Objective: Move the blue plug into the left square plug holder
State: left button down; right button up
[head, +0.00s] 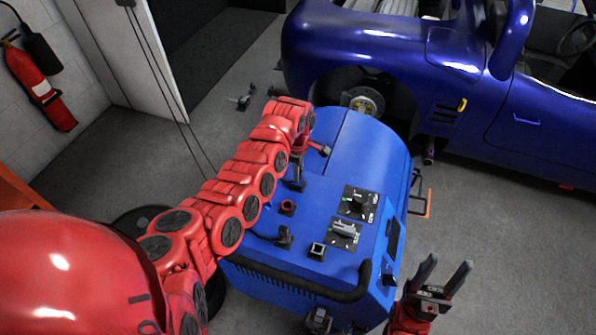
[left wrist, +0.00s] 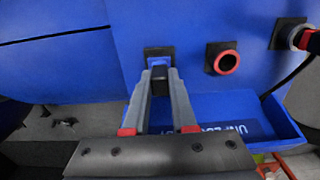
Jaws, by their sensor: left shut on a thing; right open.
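My left gripper (head: 297,183) reaches over the top of the blue machine, its fingertips partly hidden by the arm in the head view. In the left wrist view its fingers (left wrist: 161,77) are shut on a small dark and blue piece, which looks like the blue plug (left wrist: 158,63). The piece sits at a black square plug holder (left wrist: 150,51) on the blue panel. I cannot tell how deep it is in the holder. Another square holder (head: 317,250) stands on the machine top, apart from my left gripper. My right gripper (head: 442,279) is open and empty, beside the machine.
A red round socket (left wrist: 224,62) is right of the fingers; it also shows in the head view (head: 287,207). A cabled plug (left wrist: 302,38) is further right. Black switches (head: 345,231) and a handle (head: 335,292) rise from the machine (head: 335,185). A blue car (head: 400,55) stands behind.

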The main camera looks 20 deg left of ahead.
pick_arm(q)
jog(key=shift+r, duration=0.1)
dwell(0.3)
jog(key=shift+r+p, duration=0.7)
jog(key=shift+r, duration=0.35)
jog(key=shift+r+p, duration=0.3)
jog(key=shift+r, duration=0.6)
jog(key=shift+r, duration=0.1)
